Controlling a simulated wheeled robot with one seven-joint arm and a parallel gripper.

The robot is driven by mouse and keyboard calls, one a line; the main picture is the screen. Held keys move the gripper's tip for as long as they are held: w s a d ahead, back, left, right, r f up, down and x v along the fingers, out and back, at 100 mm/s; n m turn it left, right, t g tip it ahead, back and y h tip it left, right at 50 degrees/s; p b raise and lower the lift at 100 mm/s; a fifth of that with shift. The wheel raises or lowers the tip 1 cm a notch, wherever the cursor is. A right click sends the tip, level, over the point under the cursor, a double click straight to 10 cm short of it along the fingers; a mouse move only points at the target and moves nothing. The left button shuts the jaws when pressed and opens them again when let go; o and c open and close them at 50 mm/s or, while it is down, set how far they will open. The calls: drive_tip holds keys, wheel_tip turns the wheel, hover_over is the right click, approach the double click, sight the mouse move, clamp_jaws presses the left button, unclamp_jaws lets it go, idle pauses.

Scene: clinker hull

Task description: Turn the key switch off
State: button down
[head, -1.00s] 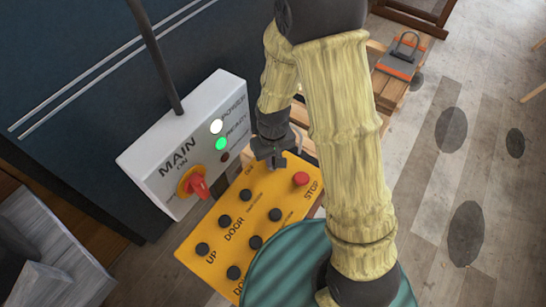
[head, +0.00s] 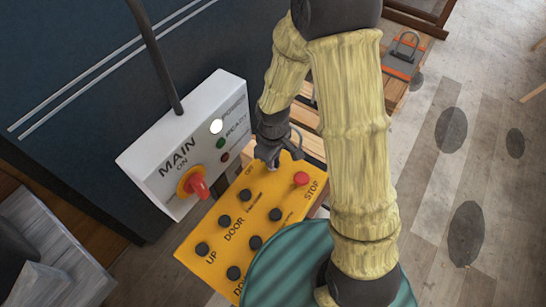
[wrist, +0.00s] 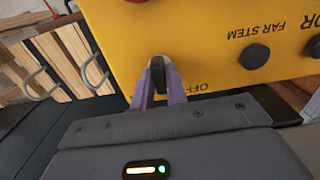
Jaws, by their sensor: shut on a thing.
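The yellow control panel (head: 232,250) carries several black buttons and a red STOP button (head: 301,178). My gripper (head: 268,161) is at the panel's upper end, above the button rows. In the wrist view, its two purplish fingers (wrist: 158,86) are shut on the small dark key (wrist: 157,68) of the key switch, close to the panel face. The "OFF" label (wrist: 194,87) shows just right of the fingers there. In the head view my gripper hides most of the key switch.
A white MAIN box (head: 190,140) with a red rotary handle (head: 198,186) stands left of the panel. Its white POWER lamp (head: 216,126) is lit; the green READY lamp (head: 220,143) looks dim. A teal round surface (head: 285,262) is close at the panel's lower right.

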drive_tip(key=n+p, duration=0.1)
drive_tip(key=n, duration=0.4)
drive_tip(key=shift+w+n, duration=0.1)
drive_tip(key=shift+n, duration=0.3)
drive_tip(key=c, duration=1.4)
unclamp_jaws()
drive_tip(key=shift+r, duration=0.1)
wheel_tip(320, 180, up, 17)
drive_tip(key=shift+r, duration=0.15)
drive_tip(key=shift+d, duration=0.1)
